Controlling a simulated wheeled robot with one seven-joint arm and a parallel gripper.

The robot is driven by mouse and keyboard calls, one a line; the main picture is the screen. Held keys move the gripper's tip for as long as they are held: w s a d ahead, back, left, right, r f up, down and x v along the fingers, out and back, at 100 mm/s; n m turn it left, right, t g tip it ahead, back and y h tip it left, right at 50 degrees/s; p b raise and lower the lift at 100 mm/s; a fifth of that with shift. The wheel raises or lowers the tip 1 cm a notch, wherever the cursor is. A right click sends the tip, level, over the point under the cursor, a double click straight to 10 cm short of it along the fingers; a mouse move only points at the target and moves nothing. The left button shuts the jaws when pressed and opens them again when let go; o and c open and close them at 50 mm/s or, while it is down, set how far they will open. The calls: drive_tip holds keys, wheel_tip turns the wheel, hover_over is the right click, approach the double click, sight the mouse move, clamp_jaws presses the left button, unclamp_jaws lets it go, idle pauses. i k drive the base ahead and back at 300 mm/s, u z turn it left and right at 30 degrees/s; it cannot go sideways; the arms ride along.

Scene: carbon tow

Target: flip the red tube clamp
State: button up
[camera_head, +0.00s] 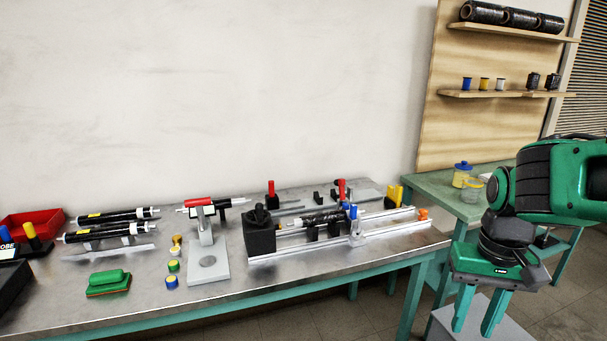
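Several red handles show on the metal bench, and I cannot tell which one is the red tube clamp. One upright red handle (341,190) stands behind a dark tube (320,218) on the rail fixture. Another upright red handle (270,187) stands further left at the back. A red lever (201,202) lies level on top of a grey stand (207,262) left of the black motor box. My gripper (474,328) is at the lower right, off the bench, pointing down. Its two green fingers are apart with nothing between them.
Dark tubes (110,232) on supports, a green block (108,282) and a red bin (34,224) are at left. The front bench strip is mostly clear.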

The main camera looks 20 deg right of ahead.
sight(340, 183)
drive_tip(key=u, duration=0.4)
drive_tip(key=i, duration=1.3)
drive_tip(key=u, duration=0.25)
